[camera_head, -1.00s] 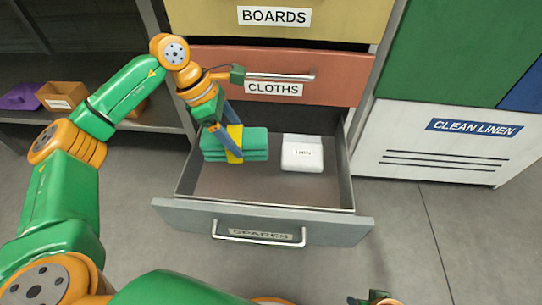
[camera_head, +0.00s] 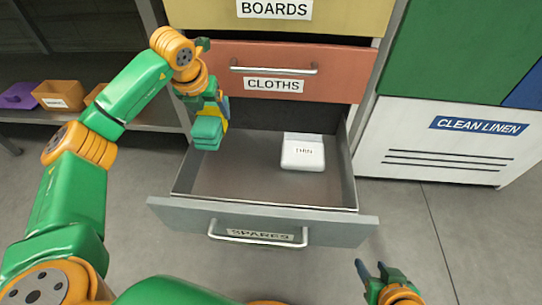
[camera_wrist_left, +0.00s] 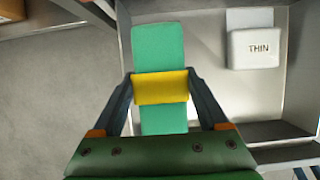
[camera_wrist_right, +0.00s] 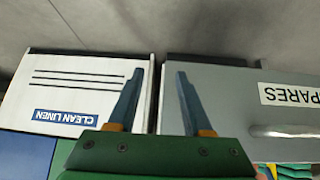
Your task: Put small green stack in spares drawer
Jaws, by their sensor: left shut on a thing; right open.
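The small green stack (camera_head: 207,132) with a yellow band is held in my left gripper (camera_head: 222,108), over the left side of the open spares drawer. In the left wrist view the stack (camera_wrist_left: 158,50) lies lengthwise between the fingers, which close on its yellow band (camera_wrist_left: 161,88). The grey spares drawer (camera_head: 262,222) is pulled out, and its label faces front. A white block marked THIN (camera_head: 302,155) sits inside at the right. My right gripper (camera_head: 370,268) is open and empty in front of the drawer, low at the right.
The red cloths drawer (camera_head: 330,60) is shut above the spares drawer. A white clean linen bin (camera_head: 440,145) stands at the right. Shelves at the left hold an orange box (camera_head: 58,93) and a purple item (camera_head: 18,94). The drawer's middle floor is clear.

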